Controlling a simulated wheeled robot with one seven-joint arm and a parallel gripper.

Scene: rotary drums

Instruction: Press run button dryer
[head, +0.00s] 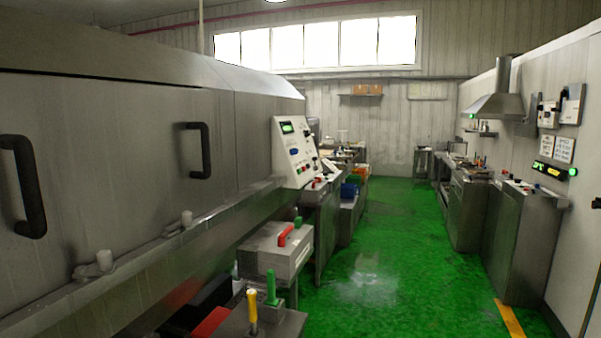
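A white control panel (293,150) with a small green display (288,128) and several small buttons stands at the far end of the large grey metal machine (150,140) on the left. On the right, a metal console (522,240) has several small coloured buttons on top, with a lit display strip (553,170) on the wall above it. The labels are too small to read, so I cannot tell which control is the dryer's run button. My gripper is not in view.
The green floor (375,260) is clear down the middle. At the lower left, a grey box with a red handle (286,235) and yellow (252,312) and green (271,287) upright handles stand beside the machine. Black handles (198,150) stick out from its side. Benches line the far right.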

